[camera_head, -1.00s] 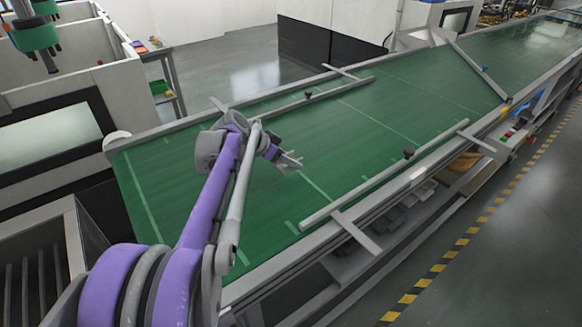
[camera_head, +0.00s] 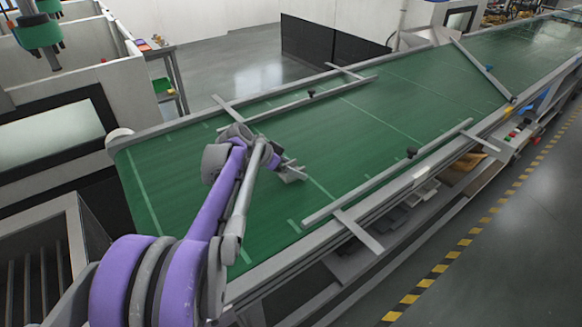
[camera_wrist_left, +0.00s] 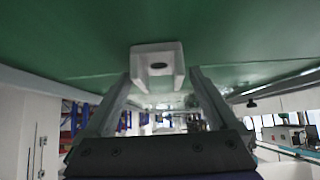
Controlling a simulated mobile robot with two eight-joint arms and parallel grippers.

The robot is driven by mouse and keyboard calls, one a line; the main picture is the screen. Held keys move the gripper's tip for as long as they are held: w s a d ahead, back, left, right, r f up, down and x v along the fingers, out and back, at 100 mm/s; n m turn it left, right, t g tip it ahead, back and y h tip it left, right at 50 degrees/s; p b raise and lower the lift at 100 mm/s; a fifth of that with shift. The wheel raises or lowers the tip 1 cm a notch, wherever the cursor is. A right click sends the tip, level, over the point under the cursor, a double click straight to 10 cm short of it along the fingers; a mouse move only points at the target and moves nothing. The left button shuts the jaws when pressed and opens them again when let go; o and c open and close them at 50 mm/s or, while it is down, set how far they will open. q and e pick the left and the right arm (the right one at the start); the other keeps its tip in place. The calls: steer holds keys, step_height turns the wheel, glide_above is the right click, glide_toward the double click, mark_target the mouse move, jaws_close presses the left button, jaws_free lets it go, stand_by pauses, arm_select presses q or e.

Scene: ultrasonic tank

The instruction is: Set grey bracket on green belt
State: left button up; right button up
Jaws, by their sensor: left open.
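The grey bracket (camera_head: 291,176) is on the green belt (camera_head: 330,135), just at the tip of my left gripper (camera_head: 284,169). In the left wrist view the bracket (camera_wrist_left: 157,62) is a pale U-shaped piece with a dark hole, against the green surface (camera_wrist_left: 60,35). The two fingers of my left gripper (camera_wrist_left: 160,80) stand on either side of it, spread apart, and look clear of it. In the head view the jaws are small and partly hidden by the wrist. My right gripper is not in view.
Grey guide rails run along the far side (camera_head: 312,97) and near side (camera_head: 385,175) of the belt. A slanted bar (camera_head: 482,70) crosses the belt farther up. The belt between the rails is clear. A grey bin (camera_head: 45,245) stands at lower left.

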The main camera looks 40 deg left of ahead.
arm_select(q)
steer(key=v, duration=1.2)
steer(key=shift+p, duration=0.45)
steer(key=shift+r, duration=0.1)
steer(key=shift+c, duration=0.3)
stand_by(0.4)
